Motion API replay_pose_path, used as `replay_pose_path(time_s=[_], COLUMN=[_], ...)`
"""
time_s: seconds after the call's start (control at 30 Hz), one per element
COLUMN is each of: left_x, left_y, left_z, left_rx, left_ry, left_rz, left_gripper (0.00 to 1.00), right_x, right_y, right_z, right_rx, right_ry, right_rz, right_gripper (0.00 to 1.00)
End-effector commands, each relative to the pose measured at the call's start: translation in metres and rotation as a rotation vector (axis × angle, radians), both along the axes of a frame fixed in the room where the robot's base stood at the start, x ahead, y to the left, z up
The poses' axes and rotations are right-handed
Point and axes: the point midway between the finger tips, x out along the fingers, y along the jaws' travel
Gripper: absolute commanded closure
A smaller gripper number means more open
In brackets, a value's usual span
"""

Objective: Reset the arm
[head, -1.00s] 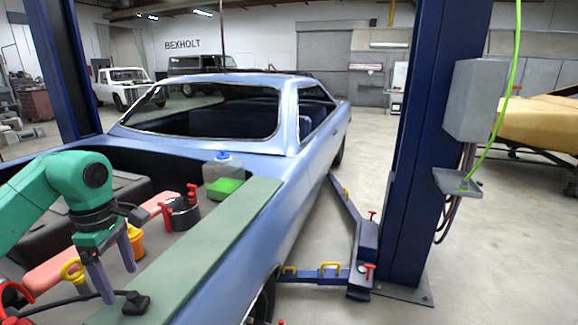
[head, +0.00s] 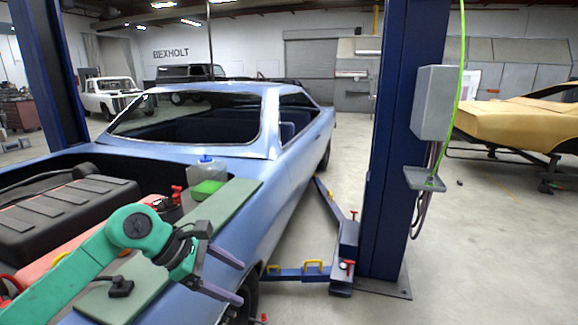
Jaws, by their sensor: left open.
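My left arm is green and comes in from the lower left in the head view. My left gripper (head: 232,278) has two grey-purple fingers spread apart, with nothing between them. It points to the right, over the edge of the blue car's fender. My right gripper is not in the view.
The blue car (head: 285,195) has an open engine bay with a black engine cover (head: 62,212). A green mat (head: 228,203) lies along the fender, with a black connector (head: 120,287) on it. A bottle with green fluid (head: 207,180) stands nearby. A blue lift post (head: 388,150) stands right. Floor between is partly clear.

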Motion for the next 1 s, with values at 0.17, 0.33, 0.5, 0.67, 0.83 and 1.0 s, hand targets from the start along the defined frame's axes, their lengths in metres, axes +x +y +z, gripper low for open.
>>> replay_pose_path(time_s=[0.17,0.33,0.5,0.67,0.83,1.0], left_x=[-0.014,0.023,0.046,0.000,-0.068,-0.133], left_y=[-0.114,-0.068,0.048,0.102,0.118,0.120], left_z=[0.068,0.125,0.027,-0.092,-0.170,-0.215], left_rx=[-0.763,-1.616,-2.194,1.967,1.517,1.203], left_ry=[0.145,0.596,1.100,-1.134,-0.942,-0.785], left_rz=[0.164,0.669,1.406,-1.691,-1.649,-1.606], left_gripper=[0.19,0.19,0.19,0.19,0.19,0.19], right_x=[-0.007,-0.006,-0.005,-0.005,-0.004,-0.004], right_y=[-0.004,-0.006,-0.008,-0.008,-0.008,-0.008], right_z=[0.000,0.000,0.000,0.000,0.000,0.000], right_rx=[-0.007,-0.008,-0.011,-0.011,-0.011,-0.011], right_ry=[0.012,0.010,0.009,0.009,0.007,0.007], right_rz=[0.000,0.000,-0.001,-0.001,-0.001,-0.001], right_gripper=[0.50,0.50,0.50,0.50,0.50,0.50])
